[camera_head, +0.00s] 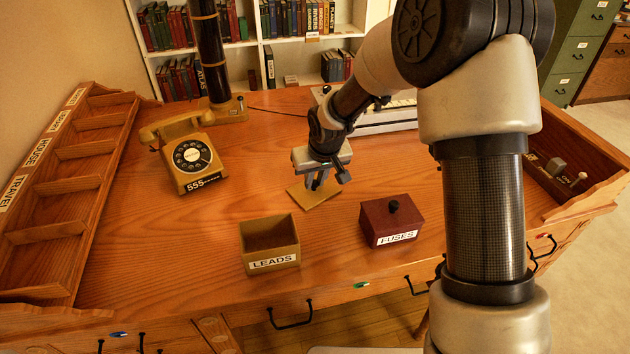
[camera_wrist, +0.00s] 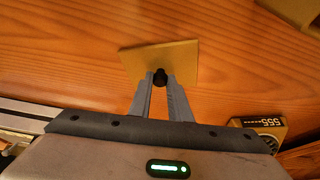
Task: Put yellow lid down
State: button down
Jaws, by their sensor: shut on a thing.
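The yellow lid (camera_head: 322,193) is a flat square plate at the middle of the desk, behind the two small boxes. In the wrist view the lid (camera_wrist: 182,60) has a dark round knob at its centre. My gripper (camera_head: 318,183) is above the lid and shut on that knob; the fingers (camera_wrist: 160,82) show on both sides of it. The lid is at or close to the desk top; I cannot tell whether it touches. The open yellow box labelled LEADS (camera_head: 270,246) stands in front and left of the lid, with no lid on it.
A dark red FUSES box (camera_head: 391,219) with its lid on stands right of the LEADS box. A yellow telephone (camera_head: 189,154) is at the left, near a wooden slotted rack (camera_head: 70,190). A keyboard-like device (camera_head: 385,112) stands behind my arm. Bare desk surrounds the lid.

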jog(key=shift+f, duration=0.2)
jog(key=c, duration=1.6)
grip_release()
jog(key=shift+r, duration=0.1)
jog(key=shift+c, duration=0.2)
jog(key=shift+r, duration=0.1)
